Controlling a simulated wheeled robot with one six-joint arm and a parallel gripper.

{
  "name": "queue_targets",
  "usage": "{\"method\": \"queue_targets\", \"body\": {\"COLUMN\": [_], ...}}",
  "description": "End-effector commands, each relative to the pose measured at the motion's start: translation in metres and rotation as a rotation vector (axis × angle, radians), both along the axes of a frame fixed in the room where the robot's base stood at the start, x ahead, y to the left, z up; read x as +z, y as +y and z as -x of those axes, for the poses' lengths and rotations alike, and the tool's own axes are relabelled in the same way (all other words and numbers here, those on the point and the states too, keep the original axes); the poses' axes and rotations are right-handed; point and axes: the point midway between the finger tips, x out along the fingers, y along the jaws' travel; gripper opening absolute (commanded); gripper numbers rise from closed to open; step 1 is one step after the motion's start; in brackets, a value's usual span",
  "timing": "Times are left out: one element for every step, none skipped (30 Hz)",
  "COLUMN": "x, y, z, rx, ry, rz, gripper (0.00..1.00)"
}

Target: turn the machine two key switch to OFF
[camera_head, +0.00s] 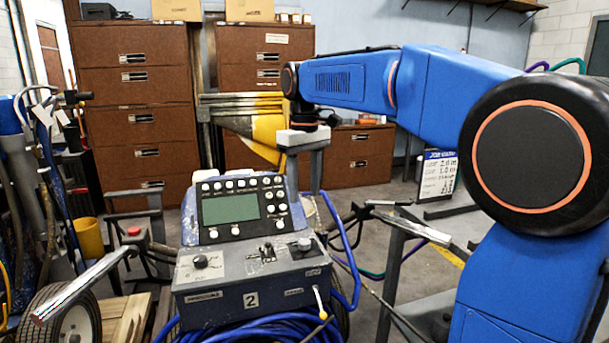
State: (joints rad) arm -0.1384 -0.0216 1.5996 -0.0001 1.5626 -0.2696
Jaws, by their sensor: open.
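The machine marked 2 (251,299) stands at front centre, a blue-grey control box with a tilted display panel (232,208) above it. On its top face are a black rotary knob (200,261) at left, small toggles (267,252) in the middle and a round light-grey knob (304,243) at right. I cannot tell which one is the key switch, nor read its setting. My gripper (304,182) points down with its fingers apart and empty. It appears above and behind the right side of the panel, apart from the knobs.
A red button (134,231) sits by the left handlebar (85,283). Blue hose (250,333) is coiled below the box and loops up its right side. A yellow hopper (266,135) and brown drawer cabinets (135,110) stand behind. A whiteboard sign (438,175) is at right.

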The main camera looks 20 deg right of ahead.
Motion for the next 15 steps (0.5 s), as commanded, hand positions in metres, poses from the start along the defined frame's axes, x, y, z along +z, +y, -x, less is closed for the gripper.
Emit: {"method": "queue_targets", "body": {"x": [0.008,0.013,0.017,0.021,0.024,0.027,0.029,0.030,0.032,0.033,0.034,0.034,0.034,0.034,0.034], "y": [0.000,0.000,0.000,0.000,0.000,0.000,0.000,0.000,0.000,0.000,0.000,0.000,0.000,0.000,0.000], "z": [0.000,0.000,-0.001,-0.001,0.000,0.000,0.000,0.000,0.000,0.000,0.000,0.000,0.000,0.000,0.000], "rx": [0.000,0.000,0.000,0.000,0.000,0.000,0.000,0.000,0.000,0.000,0.000,0.000,0.000,0.000,0.000], "ry": [-0.002,-0.001,-0.002,-0.001,-0.001,-0.001,-0.001,-0.001,0.000,0.000,0.000,0.000,0.000,0.000,0.000], "rz": [-0.001,0.000,-0.001,0.000,0.000,0.000,0.000,0.000,0.000,0.000,0.000,0.000,0.000,0.000,0.000], "gripper": [0.45,0.45,0.45,0.45,0.45,0.45,0.45,0.45,0.45,0.45,0.45,0.45,0.45,0.45,0.45]}}
